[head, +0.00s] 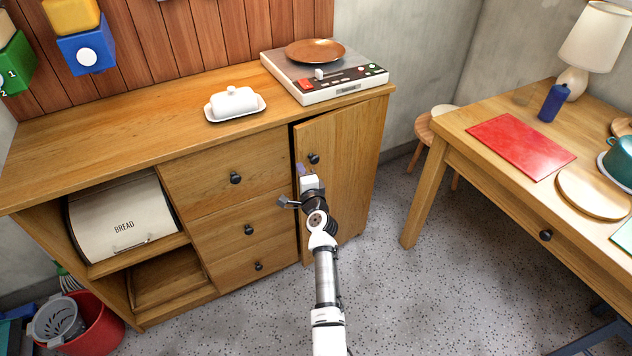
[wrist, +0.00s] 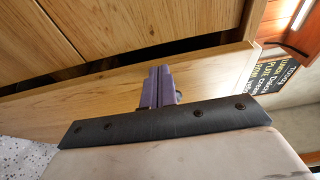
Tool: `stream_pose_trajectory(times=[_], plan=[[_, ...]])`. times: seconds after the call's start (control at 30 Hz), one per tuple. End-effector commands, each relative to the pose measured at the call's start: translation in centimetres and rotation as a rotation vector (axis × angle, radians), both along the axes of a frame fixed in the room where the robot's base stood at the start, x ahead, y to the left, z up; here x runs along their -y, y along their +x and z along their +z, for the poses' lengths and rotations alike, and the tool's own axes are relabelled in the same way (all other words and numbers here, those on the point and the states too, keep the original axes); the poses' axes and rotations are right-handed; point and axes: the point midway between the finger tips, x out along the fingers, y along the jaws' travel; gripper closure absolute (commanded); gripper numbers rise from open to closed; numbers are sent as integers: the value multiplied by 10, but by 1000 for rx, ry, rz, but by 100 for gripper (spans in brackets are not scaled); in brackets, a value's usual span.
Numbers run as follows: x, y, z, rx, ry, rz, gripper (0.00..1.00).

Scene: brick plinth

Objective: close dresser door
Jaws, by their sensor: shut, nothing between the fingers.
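The wooden dresser (head: 160,118) stands against the wall, with a column of drawers and a door (head: 350,150) at its right end. A dark gap shows along the door's left and upper edge, so the door stands slightly ajar. A dark round knob (head: 313,158) sits near the door's upper left. My gripper (head: 302,170) is just below the knob, in front of the door's left side. In the wrist view its purple fingers (wrist: 160,86) are together and empty, against the door panel (wrist: 95,98). Whether they touch the door I cannot tell.
A white butter dish (head: 235,103) and a device (head: 325,80) with a brown plate (head: 315,51) stand on the dresser top. A wooden table (head: 480,150) with a lamp (head: 590,45) is at the right. Speckled floor (head: 410,290) between them is clear.

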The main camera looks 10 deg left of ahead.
Motion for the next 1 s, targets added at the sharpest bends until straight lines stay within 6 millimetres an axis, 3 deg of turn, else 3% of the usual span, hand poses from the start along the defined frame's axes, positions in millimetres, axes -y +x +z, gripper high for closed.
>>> stream_pose_trajectory(times=[0.3,1.0], plan=[[-16,14,0,0,-1,-1,100],[-14,13,-1,-1,0,-1,100]])
